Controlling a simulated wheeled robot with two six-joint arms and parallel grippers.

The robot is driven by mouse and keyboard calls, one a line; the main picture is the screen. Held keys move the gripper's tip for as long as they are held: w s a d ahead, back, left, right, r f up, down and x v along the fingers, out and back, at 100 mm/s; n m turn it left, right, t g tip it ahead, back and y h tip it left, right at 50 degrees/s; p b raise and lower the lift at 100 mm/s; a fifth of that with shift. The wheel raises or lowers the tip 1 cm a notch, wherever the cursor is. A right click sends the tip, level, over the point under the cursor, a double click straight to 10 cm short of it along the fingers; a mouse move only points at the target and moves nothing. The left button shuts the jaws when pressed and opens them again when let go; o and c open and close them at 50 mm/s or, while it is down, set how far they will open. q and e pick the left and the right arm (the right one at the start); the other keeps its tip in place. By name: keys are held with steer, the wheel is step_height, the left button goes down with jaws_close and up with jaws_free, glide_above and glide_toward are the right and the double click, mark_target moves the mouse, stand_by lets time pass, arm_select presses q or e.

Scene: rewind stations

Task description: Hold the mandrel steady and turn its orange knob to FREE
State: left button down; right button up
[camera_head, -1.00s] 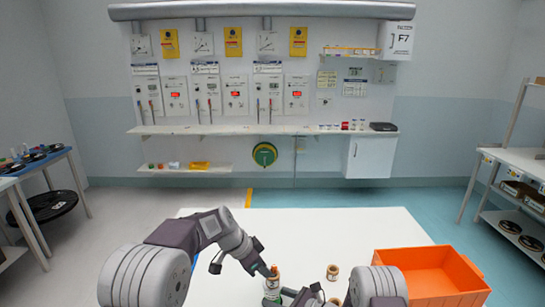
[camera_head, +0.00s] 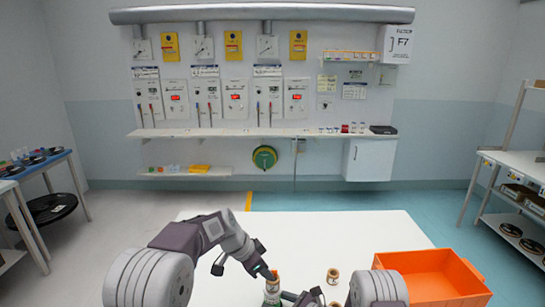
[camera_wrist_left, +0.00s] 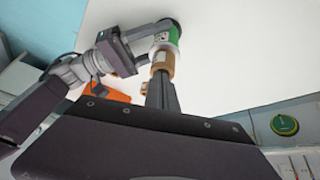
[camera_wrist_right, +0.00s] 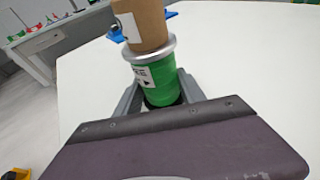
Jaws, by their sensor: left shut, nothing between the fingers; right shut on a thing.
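The mandrel has a green body with a grey collar in the right wrist view (camera_wrist_right: 160,85). A brown sleeve (camera_wrist_right: 147,24) with a white label sits on top of it. It stands near the front of the white table in the head view (camera_head: 271,297). My right gripper (camera_head: 292,296) is shut around the green body. My left gripper (camera_head: 267,273) is shut and empty, with its tips close against the orange-brown top end. In the left wrist view, the fingers (camera_wrist_left: 162,88) overlap the sleeve's near end (camera_wrist_left: 163,63). Contact and the knob's setting cannot be made out.
Two small brown cores (camera_head: 333,276) stand right of the mandrel, one partly hidden by my right arm. An orange crate (camera_head: 455,288) is at the table's right. The white table (camera_head: 330,230) is clear behind the grippers.

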arm_select(q)
steer(key=shift+w+a, duration=0.25)
steer(key=shift+w+a, duration=0.15)
steer(key=shift+w, duration=0.25)
stand_by(0.5)
step_height(320, 180, up, 7)
steer(key=s, duration=0.2)
arm_select(e)
steer(key=shift+s, duration=0.1)
arm_select(q)
steer(key=shift+s+f, duration=0.15)
steer(key=shift+f, duration=3.4)
